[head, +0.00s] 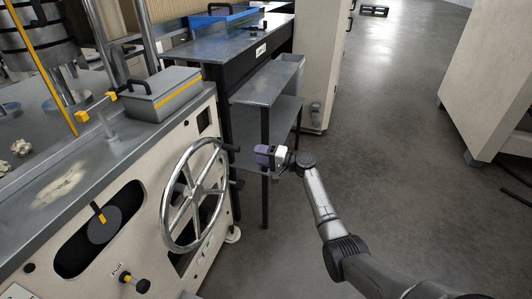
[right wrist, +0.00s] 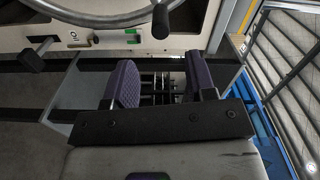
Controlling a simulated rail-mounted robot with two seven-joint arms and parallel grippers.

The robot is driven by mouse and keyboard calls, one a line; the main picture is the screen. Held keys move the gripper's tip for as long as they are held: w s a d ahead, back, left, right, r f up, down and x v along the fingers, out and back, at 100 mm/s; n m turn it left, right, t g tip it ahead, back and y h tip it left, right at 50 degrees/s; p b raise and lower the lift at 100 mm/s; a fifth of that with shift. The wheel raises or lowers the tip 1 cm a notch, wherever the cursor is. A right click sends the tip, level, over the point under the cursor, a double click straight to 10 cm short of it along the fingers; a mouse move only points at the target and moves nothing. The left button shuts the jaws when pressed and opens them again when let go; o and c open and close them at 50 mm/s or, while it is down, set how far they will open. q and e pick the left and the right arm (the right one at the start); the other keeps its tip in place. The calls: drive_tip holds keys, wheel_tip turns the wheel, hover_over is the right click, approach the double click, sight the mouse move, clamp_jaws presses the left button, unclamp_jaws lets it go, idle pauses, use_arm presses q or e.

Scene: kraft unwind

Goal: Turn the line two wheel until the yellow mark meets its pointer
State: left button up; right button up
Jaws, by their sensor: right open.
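The chrome spoked wheel (head: 196,193) stands on the cream front of the machine, with a dark handle (head: 230,148) near its top right. In the right wrist view its rim (right wrist: 75,17) and black handle (right wrist: 160,20) show at the top. A dark disc (head: 105,226) with a yellow mark (head: 98,212) sits in an oval window left of the wheel; I cannot make out a pointer. My right gripper (head: 262,156), with purple finger pads, is open and empty, right of the handle and apart from it. In the wrist view the gap between its fingers (right wrist: 162,82) is clear. My left gripper is out of view.
A yellow-and-black knob (head: 132,281) marked "Pull" is below the disc. A grey box (head: 162,94) sits on the machine top. A dark table (head: 225,45) and a lower grey shelf (head: 268,84) stand behind my gripper. Open floor (head: 395,130) lies to the right.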

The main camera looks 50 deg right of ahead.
drive_tip(key=shift+v, duration=1.05)
